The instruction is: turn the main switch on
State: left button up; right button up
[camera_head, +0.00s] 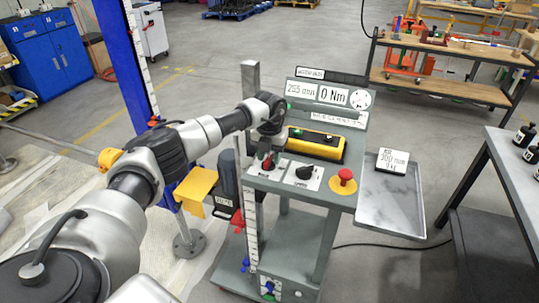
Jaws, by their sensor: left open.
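The grey control cart (277,187) stands in the middle of the view. On its sloped top, a black rotary switch (305,172) sits on a white label plate. Another control (266,162) with a dark knob and a bit of red sits on a plate to its left. The small labels are unreadable, so I cannot tell which is the main switch. My left gripper (271,143) is open, pointing down just above the left control and partly covering it. I cannot tell whether it touches. My right gripper is not in view.
A red mushroom button (344,178) on yellow is right of the switches. A yellow-black box (316,144) lies behind them, below displays (318,92) reading 255 mm and 0 Nm. A metal tray (390,205) juts out right. A blue column (127,60) stands left.

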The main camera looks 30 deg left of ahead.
aim_at(269, 156)
pick_arm(q)
notch_tip(269, 156, up, 11)
jog(key=b, duration=0.2)
jog(key=shift+b, duration=0.3)
